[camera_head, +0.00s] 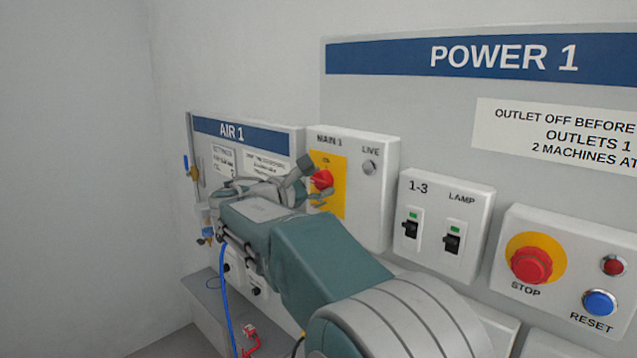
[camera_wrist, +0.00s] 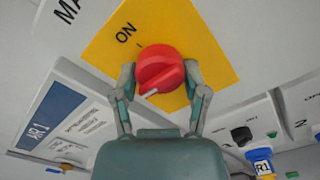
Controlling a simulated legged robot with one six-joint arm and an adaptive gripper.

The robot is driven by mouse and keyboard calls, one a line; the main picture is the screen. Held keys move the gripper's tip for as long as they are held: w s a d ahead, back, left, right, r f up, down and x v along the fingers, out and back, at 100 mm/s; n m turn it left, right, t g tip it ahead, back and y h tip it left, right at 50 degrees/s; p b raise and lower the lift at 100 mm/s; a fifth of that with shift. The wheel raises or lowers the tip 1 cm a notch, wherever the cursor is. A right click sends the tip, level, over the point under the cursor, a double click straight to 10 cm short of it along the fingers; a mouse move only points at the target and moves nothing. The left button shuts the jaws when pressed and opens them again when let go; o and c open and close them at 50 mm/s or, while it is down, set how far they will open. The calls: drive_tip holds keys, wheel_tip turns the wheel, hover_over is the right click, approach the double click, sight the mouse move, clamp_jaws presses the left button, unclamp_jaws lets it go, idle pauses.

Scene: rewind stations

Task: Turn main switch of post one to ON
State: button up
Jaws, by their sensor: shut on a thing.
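The main switch is a red rotary knob (camera_wrist: 160,72) on a yellow plate (camera_wrist: 100,48) marked ON, on the MAIN 1 box. In the wrist view my gripper (camera_wrist: 160,88) has one finger on each side of the knob and is shut on it. The white mark on the knob points to the lower left of the picture, away from the ON mark at its top. In the head view the knob (camera_head: 321,180) shows beside my gripper (camera_head: 314,182), partly covered by it. The LIVE lamp (camera_head: 369,167) on the MAIN 1 box (camera_head: 378,205) looks grey and unlit.
The AIR 1 panel (camera_head: 290,136) is left of the box, with a blue hose (camera_head: 226,310) below. Right of it are a 1-3 and LAMP switch box (camera_head: 431,193), then a box with a red STOP button (camera_head: 531,264) and blue RESET button (camera_head: 599,302). The left wall is bare.

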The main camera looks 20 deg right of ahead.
drive_tip(key=m, duration=0.4)
drive_tip(key=shift+m, duration=0.4)
drive_tip(key=m, duration=0.4)
drive_tip(key=shift+m, duration=0.3)
drive_tip(key=m, duration=0.4)
drive_tip(key=shift+f, duration=0.1)
drive_tip(key=shift+f+m, duration=0.1)
drive_tip(key=shift+m, duration=2)
drive_tip(key=o, duration=1.1)
drive_tip(key=shift+o, duration=0.2)
